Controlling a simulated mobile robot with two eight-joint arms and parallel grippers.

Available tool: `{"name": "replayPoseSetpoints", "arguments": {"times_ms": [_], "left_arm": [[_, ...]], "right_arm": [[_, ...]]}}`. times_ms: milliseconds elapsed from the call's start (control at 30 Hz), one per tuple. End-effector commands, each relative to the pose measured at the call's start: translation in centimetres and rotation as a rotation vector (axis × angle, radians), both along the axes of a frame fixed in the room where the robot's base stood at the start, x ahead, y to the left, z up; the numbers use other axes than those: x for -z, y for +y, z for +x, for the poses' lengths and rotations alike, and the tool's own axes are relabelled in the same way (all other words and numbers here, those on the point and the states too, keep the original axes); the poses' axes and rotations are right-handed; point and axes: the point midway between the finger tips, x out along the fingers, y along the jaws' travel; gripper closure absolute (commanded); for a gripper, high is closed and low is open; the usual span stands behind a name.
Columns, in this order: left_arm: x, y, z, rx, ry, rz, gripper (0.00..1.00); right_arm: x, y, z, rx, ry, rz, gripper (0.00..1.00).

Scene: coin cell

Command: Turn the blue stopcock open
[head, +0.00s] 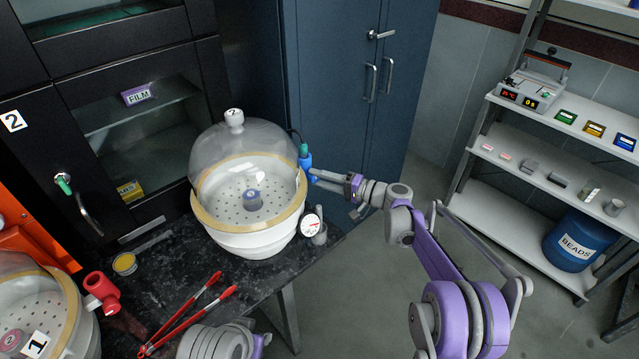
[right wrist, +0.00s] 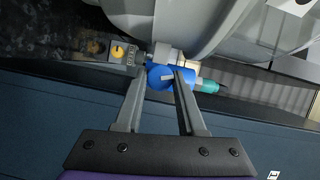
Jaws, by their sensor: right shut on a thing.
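The blue stopcock (head: 305,160) sits on the right side of the clear-domed desiccator (head: 237,160) labelled 2, with a green hose end above it. My right gripper (head: 316,177) reaches it from the right and is shut on it. In the right wrist view the blue stopcock (right wrist: 157,79) shows between the tips of my right gripper's fingers (right wrist: 160,84). My left gripper is not in view; only a part of my left arm shows at the bottom.
A pressure gauge (head: 310,225) stands beside the desiccator. Red-handled tongs (head: 187,314) lie on the dark bench (head: 187,263). A second desiccator (head: 45,310) labelled 1 and a red stopcock (head: 101,291) are at lower left. A blue cabinet (head: 335,100) stands behind. Shelves (head: 550,190) are at right.

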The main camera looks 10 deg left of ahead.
Motion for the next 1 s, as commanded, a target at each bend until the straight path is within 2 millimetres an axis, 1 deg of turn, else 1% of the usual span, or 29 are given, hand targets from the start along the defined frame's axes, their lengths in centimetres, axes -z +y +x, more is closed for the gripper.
{"name": "replayPoseSetpoints", "arguments": {"times_ms": [33,100,400,633,1000], "left_arm": [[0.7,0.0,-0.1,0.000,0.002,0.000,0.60],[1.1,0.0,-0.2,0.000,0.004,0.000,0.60],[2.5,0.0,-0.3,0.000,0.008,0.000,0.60],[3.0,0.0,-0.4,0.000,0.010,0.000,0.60],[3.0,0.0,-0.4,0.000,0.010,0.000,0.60]], "right_arm": [[0.4,0.0,0.0,0.001,0.032,0.026,1.00],[0.4,0.0,0.0,0.001,0.074,0.058,1.00],[0.3,0.0,0.0,0.001,0.211,0.165,1.00],[0.3,0.0,0.0,0.001,0.259,0.202,1.00],[0.2,0.0,0.0,0.001,0.271,0.211,1.00]]}}
